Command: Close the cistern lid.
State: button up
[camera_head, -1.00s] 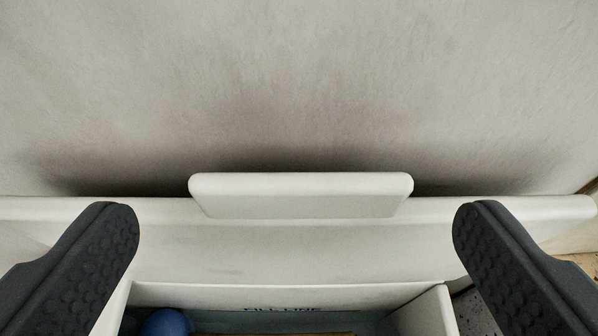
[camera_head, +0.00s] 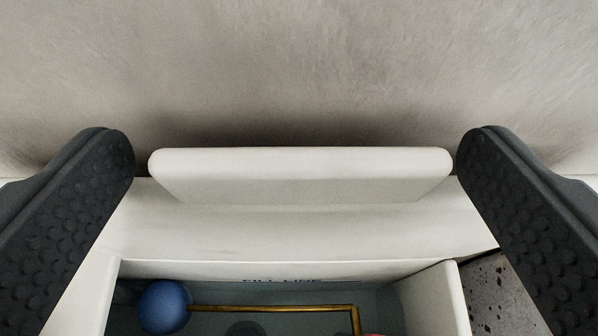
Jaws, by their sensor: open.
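The cistern lid (camera_head: 310,232) is a pale, off-white panel standing open above the cistern, in front of the wall. A thick rounded tab (camera_head: 300,176) sticks out along its upper edge. Below it the open cistern (camera_head: 437,300) shows part of its inside. My gripper (camera_head: 296,145) is open, with one dark, studded finger on each side of the tab. It holds nothing. A narrow gap shows between each fingertip and the tab's end. The lid's outer ends are hidden behind the fingers.
Inside the cistern are a blue float ball (camera_head: 163,306), a brass rod (camera_head: 275,308) and lettering that reads FILL LINE. A plain pale wall (camera_head: 300,60) rises close behind the lid. A speckled stone surface (camera_head: 500,295) lies to the right of the cistern.

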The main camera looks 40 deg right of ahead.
jog(key=c, duration=1.4)
jog(key=shift+w+a+r, duration=0.1)
jog(key=shift+a, duration=0.4)
jog(key=shift+d, duration=0.1)
jog(key=shift+b, duration=1.25)
